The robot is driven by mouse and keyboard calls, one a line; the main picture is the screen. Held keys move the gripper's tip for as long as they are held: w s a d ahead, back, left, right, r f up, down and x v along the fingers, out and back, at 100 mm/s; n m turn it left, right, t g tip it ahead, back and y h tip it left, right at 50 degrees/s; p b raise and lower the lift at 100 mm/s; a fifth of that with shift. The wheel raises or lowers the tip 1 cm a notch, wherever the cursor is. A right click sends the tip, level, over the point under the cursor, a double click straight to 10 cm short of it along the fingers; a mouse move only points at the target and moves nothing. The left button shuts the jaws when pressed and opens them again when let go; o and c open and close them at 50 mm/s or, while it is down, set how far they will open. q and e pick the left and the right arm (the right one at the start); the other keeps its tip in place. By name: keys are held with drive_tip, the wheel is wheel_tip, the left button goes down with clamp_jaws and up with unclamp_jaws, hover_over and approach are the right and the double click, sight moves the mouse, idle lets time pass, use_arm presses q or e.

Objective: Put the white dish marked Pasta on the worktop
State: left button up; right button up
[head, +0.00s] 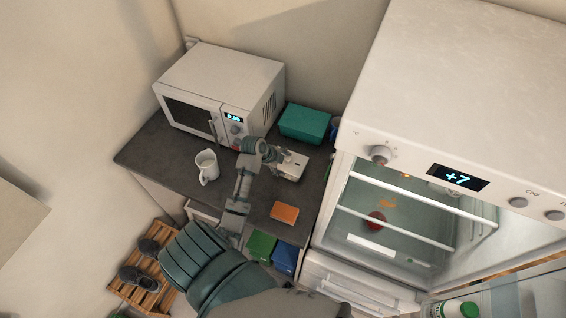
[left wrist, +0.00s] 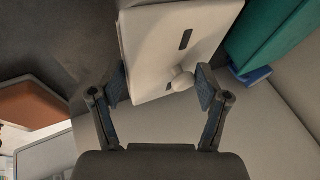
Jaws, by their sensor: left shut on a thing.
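A white dish (head: 292,166) is at the right part of the dark worktop (head: 255,200), in front of the green box. My left gripper (left wrist: 161,84) is shut on the dish, a finger on either side near the knob. In the head view my left gripper (head: 276,158) reaches over the worktop to the dish. I cannot tell if the dish touches the worktop. My right gripper is not in view.
A microwave (head: 222,92), a white mug (head: 206,166), a green box (head: 305,123) and an orange-brown block (head: 285,212) are on the worktop. The open fridge (head: 400,215) stands to the right, with a red item inside. Shoes on a slatted rack are at the lower left.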

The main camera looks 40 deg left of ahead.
use_arm(q)
drive_tip(key=o, duration=1.6)
drive_tip(key=shift+s+f, duration=0.1)
drive_tip(key=shift+c, duration=0.2)
drive_tip(key=shift+o, duration=1.2)
drive_tip(key=shift+a, duration=0.1)
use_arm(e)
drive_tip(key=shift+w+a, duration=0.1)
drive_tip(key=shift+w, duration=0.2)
use_arm(q)
drive_tip(key=b+v, duration=0.1)
drive_tip(key=v, duration=1.1)
drive_tip(key=shift+b, duration=0.3)
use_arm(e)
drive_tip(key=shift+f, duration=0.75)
